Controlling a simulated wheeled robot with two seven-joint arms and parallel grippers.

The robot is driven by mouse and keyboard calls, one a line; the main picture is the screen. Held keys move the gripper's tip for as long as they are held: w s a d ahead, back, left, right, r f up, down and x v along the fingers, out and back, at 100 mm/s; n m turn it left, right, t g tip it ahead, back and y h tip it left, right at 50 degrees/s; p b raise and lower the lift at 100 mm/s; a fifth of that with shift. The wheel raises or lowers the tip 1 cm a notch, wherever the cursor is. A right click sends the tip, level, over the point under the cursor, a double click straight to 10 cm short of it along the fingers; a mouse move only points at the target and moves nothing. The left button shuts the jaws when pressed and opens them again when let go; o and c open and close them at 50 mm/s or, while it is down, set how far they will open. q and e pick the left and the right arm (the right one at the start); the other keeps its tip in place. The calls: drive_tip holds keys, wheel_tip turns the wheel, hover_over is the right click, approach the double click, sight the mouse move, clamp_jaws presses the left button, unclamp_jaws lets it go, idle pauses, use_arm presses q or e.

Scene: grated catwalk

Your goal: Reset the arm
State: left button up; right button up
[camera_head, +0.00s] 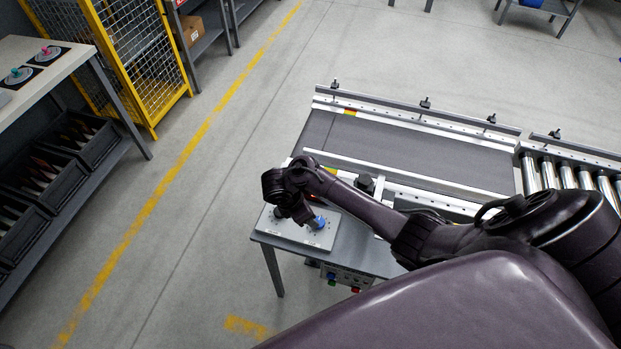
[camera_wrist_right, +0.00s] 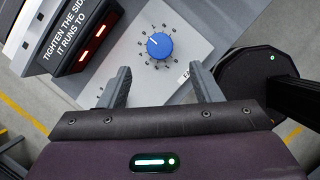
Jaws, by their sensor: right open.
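My right arm (camera_head: 370,205) reaches in from the right over the small table at the conveyor's end. Its gripper (camera_wrist_right: 162,88) is open and empty, with its two fingers apart over a light grey panel (camera_wrist_right: 135,75). A blue dial knob (camera_wrist_right: 160,45) with numbers around it sits on the panel, beyond the fingertips and apart from them in the wrist view. In the head view the blue knob (camera_head: 318,222) shows just beside the gripper (camera_head: 292,214). My left gripper is in neither view.
A dark sign box (camera_wrist_right: 80,35) with white text and red lit displays stands beside the panel. The conveyor belt (camera_head: 400,150) lies behind my arm, with rollers (camera_head: 570,175) at right. A workbench (camera_head: 45,60) and yellow cage (camera_head: 135,50) stand at left. The floor between is clear.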

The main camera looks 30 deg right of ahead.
idle(0.5)
drive_tip(key=s+a+r+m+t+y, duration=0.2)
drive_tip(key=s+a+r+m+y, duration=0.1)
drive_tip(key=s+a+r+m, duration=0.5)
drive_tip(key=s+d+r+m+t+y, duration=0.2)
drive_tip(key=s+r+m, duration=0.5)
drive_tip(key=r, duration=0.5)
wheel_tip(320, 180, down, 34)
drive_tip(key=s+f+g+b, duration=0.1)
drive_tip(key=s+b, duration=0.1)
drive_tip(key=b, duration=0.3)
drive_tip(key=s+d+f+b, duration=0.1)
drive_tip(key=s+f+b, duration=0.1)
drive_tip(key=s+f, duration=0.8)
drive_tip(key=s+d+f+g+b, duration=0.1)
drive_tip(key=s+d+f+b, duration=0.1)
drive_tip(key=s+f, duration=0.7)
wheel_tip(320, 180, down, 4)
drive_tip(key=shift+s+d+f+g+h, duration=0.25)
drive_tip(key=shift+s+d+g+h, duration=0.05)
drive_tip(key=shift+s, duration=0.05)
